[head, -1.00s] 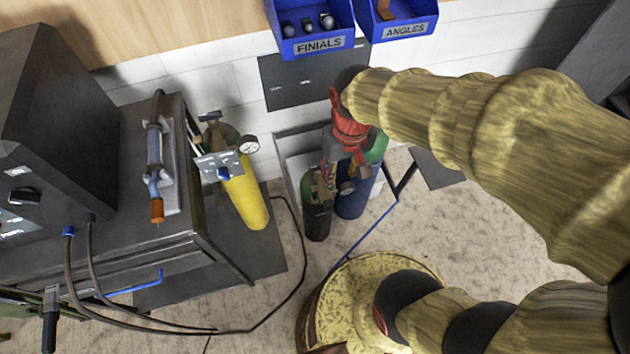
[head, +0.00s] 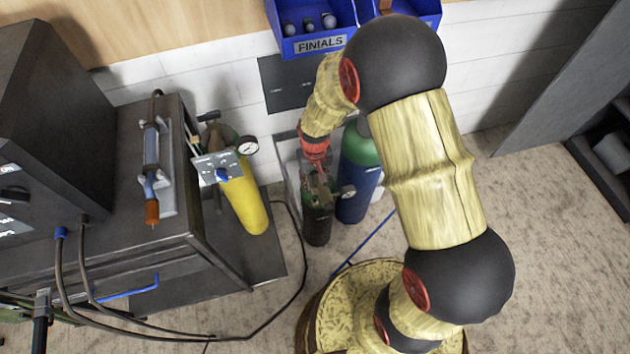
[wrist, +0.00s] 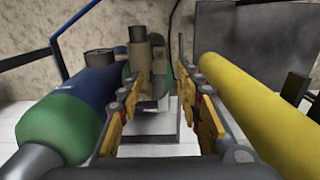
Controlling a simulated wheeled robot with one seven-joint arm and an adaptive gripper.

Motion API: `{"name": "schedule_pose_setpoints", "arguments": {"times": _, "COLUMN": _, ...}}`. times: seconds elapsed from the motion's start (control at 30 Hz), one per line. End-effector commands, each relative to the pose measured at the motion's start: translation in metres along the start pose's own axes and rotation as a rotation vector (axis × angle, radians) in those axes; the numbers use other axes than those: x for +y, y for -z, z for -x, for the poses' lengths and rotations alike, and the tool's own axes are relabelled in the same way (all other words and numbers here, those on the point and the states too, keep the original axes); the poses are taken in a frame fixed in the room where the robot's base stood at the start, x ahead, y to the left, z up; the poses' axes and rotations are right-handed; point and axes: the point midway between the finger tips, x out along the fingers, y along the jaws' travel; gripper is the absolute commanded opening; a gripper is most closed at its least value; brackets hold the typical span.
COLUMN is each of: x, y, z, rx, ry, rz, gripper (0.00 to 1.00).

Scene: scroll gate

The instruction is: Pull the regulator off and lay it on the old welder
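A tan-brown regulator (head: 317,188) sits on top of a small dark cylinder (head: 318,226) with a green shoulder. My gripper (head: 316,168) is just above it, and its red body hides part of the top. In the wrist view my gripper (wrist: 160,82) is open, its orange fingers apart. The regulator (wrist: 146,65) shows ahead between the fingertips; I cannot tell whether they touch it. The welder is not labelled; a dark machine (head: 60,110) at the left, beside a dark cabinet top (head: 122,185) bearing a torch, may be it.
A blue cylinder with green shoulder (head: 357,180) stands close right of the small one. A yellow cylinder (head: 245,198) with gauge (head: 248,145) stands left, beside the cabinet. Blue bins (head: 315,42) hang above. A black hose (head: 303,245) crosses the floor.

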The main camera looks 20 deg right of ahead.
Motion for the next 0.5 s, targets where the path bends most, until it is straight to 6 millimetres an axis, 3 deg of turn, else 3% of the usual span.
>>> {"name": "schedule_pose_setpoints", "arguments": {"times": 0.5, "x": 0.000, "y": -0.001, "z": -0.067, "rx": -0.002, "ry": 0.000, "rz": 0.000, "gripper": 0.35}}
